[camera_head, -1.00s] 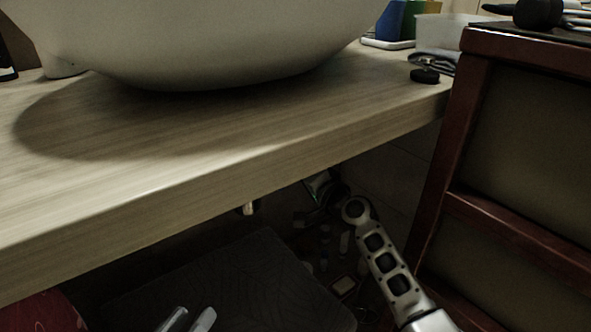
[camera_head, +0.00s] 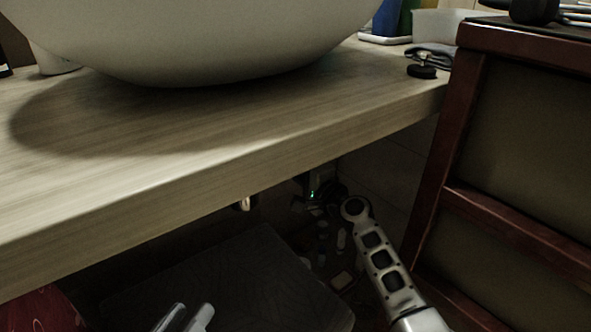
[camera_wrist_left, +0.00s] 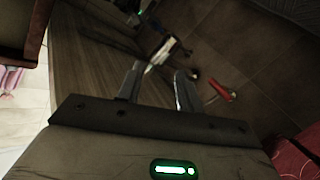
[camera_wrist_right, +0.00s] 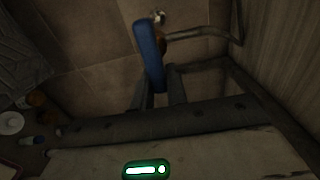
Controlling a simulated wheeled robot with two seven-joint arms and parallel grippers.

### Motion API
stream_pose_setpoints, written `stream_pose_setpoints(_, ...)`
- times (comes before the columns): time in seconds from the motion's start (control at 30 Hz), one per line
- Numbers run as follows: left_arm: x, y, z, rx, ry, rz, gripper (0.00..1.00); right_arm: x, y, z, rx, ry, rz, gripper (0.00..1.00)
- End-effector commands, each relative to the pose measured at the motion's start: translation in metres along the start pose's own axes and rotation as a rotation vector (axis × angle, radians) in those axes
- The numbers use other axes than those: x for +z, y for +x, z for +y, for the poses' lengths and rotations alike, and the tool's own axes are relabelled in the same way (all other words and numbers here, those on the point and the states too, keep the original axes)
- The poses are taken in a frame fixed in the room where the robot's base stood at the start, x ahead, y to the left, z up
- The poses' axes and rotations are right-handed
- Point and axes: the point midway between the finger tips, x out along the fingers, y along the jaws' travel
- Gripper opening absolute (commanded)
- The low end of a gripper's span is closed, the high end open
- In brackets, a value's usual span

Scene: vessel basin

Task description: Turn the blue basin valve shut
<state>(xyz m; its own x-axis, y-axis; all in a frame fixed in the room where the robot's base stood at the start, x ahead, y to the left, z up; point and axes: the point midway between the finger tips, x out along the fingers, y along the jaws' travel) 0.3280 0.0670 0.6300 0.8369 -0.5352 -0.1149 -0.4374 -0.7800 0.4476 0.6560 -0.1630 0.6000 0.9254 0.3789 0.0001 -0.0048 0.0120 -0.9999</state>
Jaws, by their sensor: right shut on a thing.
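The blue basin valve handle (camera_wrist_right: 150,55) shows in the right wrist view as a long blue lever in front of the tiled wall, beside a metal pipe (camera_wrist_right: 195,33). My right gripper (camera_wrist_right: 158,84) is shut on the handle's near end, with one finger on each side. In the head view the right gripper is mostly hidden in the dark under the counter. My left gripper (camera_head: 186,316) is at the bottom of the head view, open and empty. Its parted fingers also show in the left wrist view (camera_wrist_left: 157,80).
The wooden counter (camera_head: 200,170) with the white basin (camera_head: 220,40) on it overhangs my right arm. A dark red cabinet (camera_head: 450,160) stands close on the right. A red handle (camera_wrist_left: 221,91) shows in the left wrist view. Small bottles and jars lie on the floor.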

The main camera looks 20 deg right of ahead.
Motion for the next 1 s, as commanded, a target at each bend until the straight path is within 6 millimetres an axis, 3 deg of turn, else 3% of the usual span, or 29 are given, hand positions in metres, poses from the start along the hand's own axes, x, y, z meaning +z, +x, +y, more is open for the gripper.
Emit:
stream_pose_setpoints(0.3, 0.001, 0.0, 0.0, -0.001, 0.0, -0.002, 0.36, 0.001, -0.001, 0.004, 0.005, 0.008, -0.003, 0.0)
stream_pose_setpoints(0.33, 0.001, 0.0, 0.0, -0.001, 0.0, -0.002, 0.36, 0.001, -0.001, 0.004, 0.006, 0.008, -0.003, 0.2)
stream_pose_setpoints(0.4, 0.001, 0.0, 0.0, -0.001, 0.0, -0.002, 0.36, 0.001, -0.001, 0.003, 0.005, 0.007, -0.003, 0.36)
stream_pose_setpoints(0.73, -0.002, 0.0, 0.001, -0.003, 0.004, -0.003, 0.36, 0.001, 0.0, -0.003, 0.001, 0.003, -0.001, 0.36)
stream_pose_setpoints(0.83, -0.008, -0.001, 0.002, -0.016, 0.028, -0.011, 0.36, 0.001, 0.0, -0.013, 0.001, 0.003, -0.001, 0.36)
stream_pose_setpoints(1.0, 0.003, -0.007, -0.008, -0.086, 0.135, -0.111, 0.36, 0.004, -0.004, -0.043, 0.004, 0.005, -0.003, 0.36)
